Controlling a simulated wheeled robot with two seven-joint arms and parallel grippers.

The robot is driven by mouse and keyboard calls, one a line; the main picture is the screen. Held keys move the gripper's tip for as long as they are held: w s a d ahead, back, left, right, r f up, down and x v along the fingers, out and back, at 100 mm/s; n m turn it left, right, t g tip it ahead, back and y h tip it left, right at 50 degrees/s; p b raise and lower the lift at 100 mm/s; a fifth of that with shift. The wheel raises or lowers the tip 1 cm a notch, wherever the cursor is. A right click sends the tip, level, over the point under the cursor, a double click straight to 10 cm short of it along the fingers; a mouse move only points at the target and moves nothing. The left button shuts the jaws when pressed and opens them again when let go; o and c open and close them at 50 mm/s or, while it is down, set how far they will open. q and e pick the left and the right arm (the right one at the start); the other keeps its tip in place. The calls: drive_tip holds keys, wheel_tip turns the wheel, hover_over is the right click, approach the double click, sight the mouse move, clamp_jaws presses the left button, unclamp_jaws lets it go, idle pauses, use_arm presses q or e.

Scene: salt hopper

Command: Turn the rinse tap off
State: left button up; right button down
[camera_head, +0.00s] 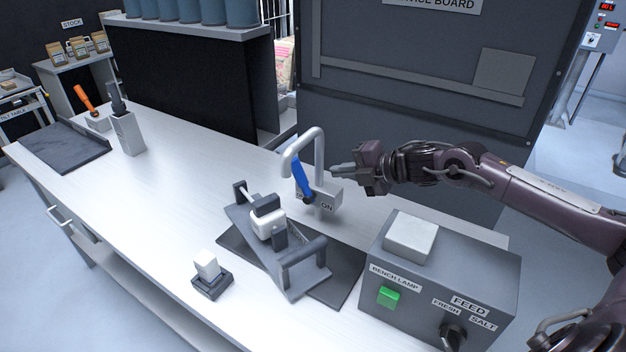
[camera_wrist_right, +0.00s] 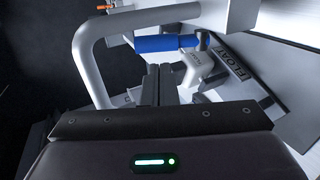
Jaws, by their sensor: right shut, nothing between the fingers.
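The rinse tap (camera_head: 318,160) is a grey gooseneck spout on a small grey block at the bench's back edge. Its blue lever (camera_head: 301,176) stands up from the block and leans left in the head view. A label reading ON sits right of the lever's foot; another label on the left is partly hidden. My right gripper (camera_head: 335,170) is shut and empty, just right of the spout and apart from the lever. In the right wrist view the blue lever (camera_wrist_right: 166,43) lies across, beyond the shut fingertips (camera_wrist_right: 160,80). My left gripper is not in view.
A grey control box (camera_head: 440,280) with a green button and black knob stands below my right arm. A float fixture (camera_head: 275,240) sits on a dark mat in front of the tap. A dark service board (camera_head: 420,90) rises behind. The bench's left middle is clear.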

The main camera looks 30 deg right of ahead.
sight(302, 170)
drive_tip(key=p+x, duration=0.1)
drive_tip(key=x, duration=0.1)
drive_tip(key=p+x, duration=0.1)
drive_tip(key=x, duration=0.1)
drive_tip(key=p+x, duration=0.1)
drive_tip(key=x, duration=0.2)
drive_tip(key=shift+a+r, duration=0.2)
drive_tip(key=shift+r, duration=0.15)
drive_tip(key=shift+w+a+f, duration=0.25)
drive_tip(key=shift+w+f, duration=0.2)
drive_tip(key=shift+w, duration=0.05)
drive_tip(key=shift+w+a+r, duration=0.25)
drive_tip(key=shift+w, duration=0.2)
drive_tip(key=shift+w+a+g, duration=0.15)
drive_tip(key=shift+w+g, duration=0.1)
drive_tip(key=shift+g, duration=0.05)
drive_tip(key=shift+w+a+f+h+b, duration=0.3)
drive_tip(key=shift+w+f+b, duration=0.1)
drive_tip(key=shift+b, duration=0.15)
drive_tip(key=shift+s+d+r, duration=0.1)
drive_tip(key=shift+s+r, duration=0.05)
